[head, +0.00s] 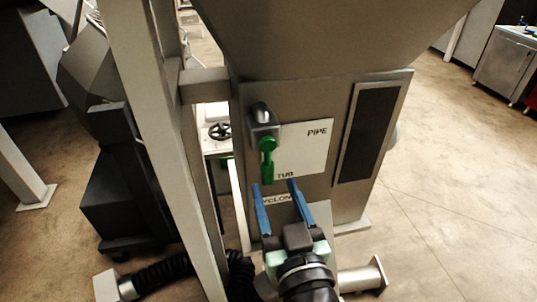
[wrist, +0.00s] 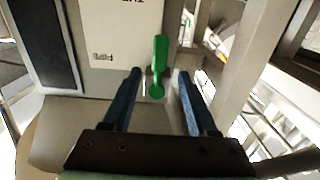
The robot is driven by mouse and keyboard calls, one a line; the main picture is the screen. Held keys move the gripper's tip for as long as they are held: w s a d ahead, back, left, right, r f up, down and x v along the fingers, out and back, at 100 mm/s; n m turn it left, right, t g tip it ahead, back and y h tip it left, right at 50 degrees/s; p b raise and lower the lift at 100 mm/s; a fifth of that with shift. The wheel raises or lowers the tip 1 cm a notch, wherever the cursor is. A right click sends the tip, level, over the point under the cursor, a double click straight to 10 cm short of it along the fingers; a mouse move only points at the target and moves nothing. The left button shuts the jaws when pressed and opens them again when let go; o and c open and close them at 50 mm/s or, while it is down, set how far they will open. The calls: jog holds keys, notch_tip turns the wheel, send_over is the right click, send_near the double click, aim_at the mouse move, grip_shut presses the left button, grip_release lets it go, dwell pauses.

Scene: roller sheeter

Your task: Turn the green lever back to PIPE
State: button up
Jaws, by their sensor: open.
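The green lever (head: 267,160) is on the front of the grey machine housing, below a metal fitting. It hangs down from its round hub, with its free end beside the TUB label (head: 285,176). The PIPE label (head: 317,131) is higher and to the right on the white plate. My gripper (head: 275,183) is open, its two blue fingers pointing at the panel around the lever's lower end. In the wrist view, which is upside down, the lever (wrist: 159,62) appears between the fingertips (wrist: 158,72). I see no finger clearly touching it; the depth gap is unclear.
A grey upright post (head: 165,150) stands close to the left of the lever. A dark panel (head: 369,132) is to the right of the white plate. A CYCLONE label (head: 276,199) is partly hidden by my fingers. Open floor (head: 450,180) lies to the right.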

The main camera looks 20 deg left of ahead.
aim_at(269, 171)
jog(key=p+x, duration=0.2)
jog(key=x, duration=0.4)
jog(key=shift+w+a, duration=0.2)
jog(key=shift+w, duration=0.1)
jog(key=shift+c, duration=0.3)
grip_shut()
dwell(0.9)
